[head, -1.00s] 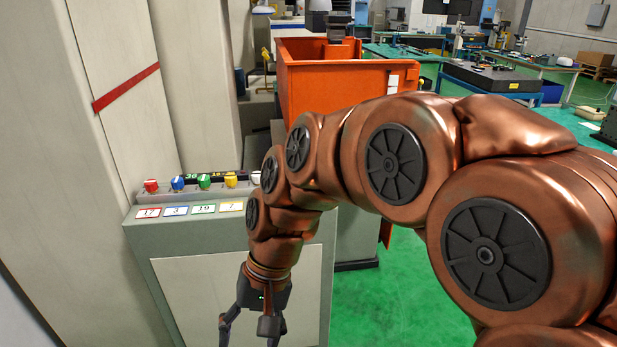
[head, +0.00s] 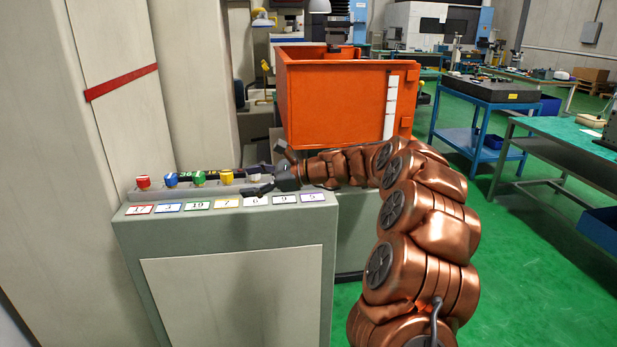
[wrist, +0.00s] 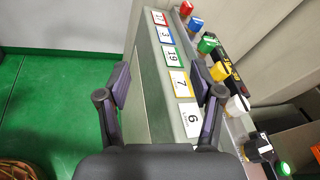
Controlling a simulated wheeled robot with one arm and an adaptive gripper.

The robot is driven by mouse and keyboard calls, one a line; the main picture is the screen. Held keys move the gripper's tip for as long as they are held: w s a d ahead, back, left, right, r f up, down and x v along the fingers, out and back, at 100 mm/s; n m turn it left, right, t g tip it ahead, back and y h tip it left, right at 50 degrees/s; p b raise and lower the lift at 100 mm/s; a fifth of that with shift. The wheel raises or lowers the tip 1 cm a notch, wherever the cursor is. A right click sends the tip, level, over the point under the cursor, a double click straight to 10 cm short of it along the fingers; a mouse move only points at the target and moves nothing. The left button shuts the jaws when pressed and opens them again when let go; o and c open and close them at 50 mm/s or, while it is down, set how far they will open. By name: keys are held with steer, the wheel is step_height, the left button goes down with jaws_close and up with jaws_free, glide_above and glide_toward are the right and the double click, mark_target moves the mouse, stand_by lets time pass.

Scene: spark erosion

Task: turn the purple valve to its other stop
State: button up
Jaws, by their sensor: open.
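I cannot make out the purple valve in either view; the right end of the valve row is covered by my gripper in the head view and lies outside the wrist view. A purple-edged label reading 5 (head: 312,197) is at the right end of the labels on the grey cabinet (head: 225,232). My gripper (head: 266,171) is open and empty, reaching in from the right over the right part of the row. In the wrist view my open fingers (wrist: 158,76) spread above the cabinet's label strip, beside the valves.
Red (head: 143,182), blue (head: 171,179), green (head: 199,178) and yellow (head: 226,177) valves line the row's left part. A white valve (wrist: 237,105) and a black one (wrist: 259,148) follow in the wrist view. An orange bin (head: 335,100) stands behind.

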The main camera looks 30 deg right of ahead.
steer(key=w+d+f+m+t, duration=0.1)
steer(key=d+m, duration=0.1)
steer(key=d, duration=0.3)
steer(key=w+d+f+m+t+h+b, duration=0.1)
steer(key=w+d+f+m, duration=0.1)
steer(key=d, duration=0.3)
steer(key=w+d+f+m+t+h+b, duration=0.1)
steer(key=d+m+t, duration=0.1)
steer(key=d, duration=0.3)
steer(key=shift+w+d+f, duration=0.2)
steer(key=shift+d+f, duration=0.05)
steer(key=shift+d, duration=0.1)
steer(key=d+f+m+t+h, duration=0.1)
steer(key=d, duration=0.2)
steer(key=d+f+m+t+h+b, duration=0.1)
steer(key=d, duration=0.3)
steer(key=d+f+m, duration=0.1)
steer(key=d+m, duration=0.1)
steer(key=d, duration=0.2)
steer(key=shift+w+t+h, duration=0.15)
steer(key=shift+t+h, duration=0.25)
steer(key=shift+p+x, duration=0.4)
steer(key=shift+x, duration=3.4)
steer(key=shift+r, duration=0.1)
steer(key=c, duration=1.2)
steer(key=shift+o, duration=0.2)
